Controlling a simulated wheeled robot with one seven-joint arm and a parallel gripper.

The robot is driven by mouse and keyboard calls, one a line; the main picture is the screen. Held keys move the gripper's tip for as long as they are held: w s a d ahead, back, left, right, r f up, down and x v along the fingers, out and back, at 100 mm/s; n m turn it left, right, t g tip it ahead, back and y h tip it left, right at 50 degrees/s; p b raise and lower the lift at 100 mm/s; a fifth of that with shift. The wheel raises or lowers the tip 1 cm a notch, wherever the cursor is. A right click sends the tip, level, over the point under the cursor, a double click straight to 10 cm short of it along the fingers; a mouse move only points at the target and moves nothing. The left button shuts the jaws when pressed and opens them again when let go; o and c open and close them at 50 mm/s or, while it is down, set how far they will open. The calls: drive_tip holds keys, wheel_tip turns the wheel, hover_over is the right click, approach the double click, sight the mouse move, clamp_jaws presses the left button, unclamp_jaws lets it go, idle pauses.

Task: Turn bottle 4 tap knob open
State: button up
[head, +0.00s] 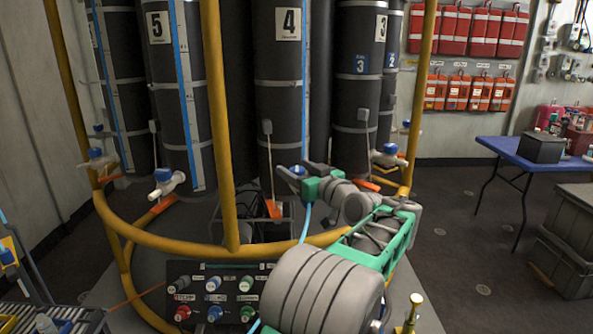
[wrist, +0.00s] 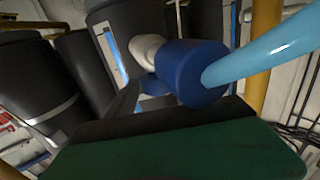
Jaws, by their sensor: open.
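Bottle 4 (head: 281,60) is a tall dark cylinder with a white "4" label, in the middle of the head view. Its blue tap knob (head: 297,171) shows at the bottle's lower right, close by my gripper (head: 307,179) and partly hidden. In the wrist view the blue knob (wrist: 185,74) is large and near, on a pale tap body (wrist: 145,48). A light-blue tube (wrist: 265,48) runs from the knob's end toward the right. A green and black finger spans the bottom of that view, below the knob. My gripper is open; I cannot tell whether it touches the knob.
A yellow rail (head: 165,243) curves around the bottles, with an upright post (head: 216,120) left of bottle 4. Bottle 5 (head: 170,90) has its own blue-knobbed tap (head: 165,176). A control panel (head: 215,293) sits below the rail. A blue table (head: 520,150) stands at right.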

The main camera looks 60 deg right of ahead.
sight(302, 172)
drive_tip(key=v, duration=0.8)
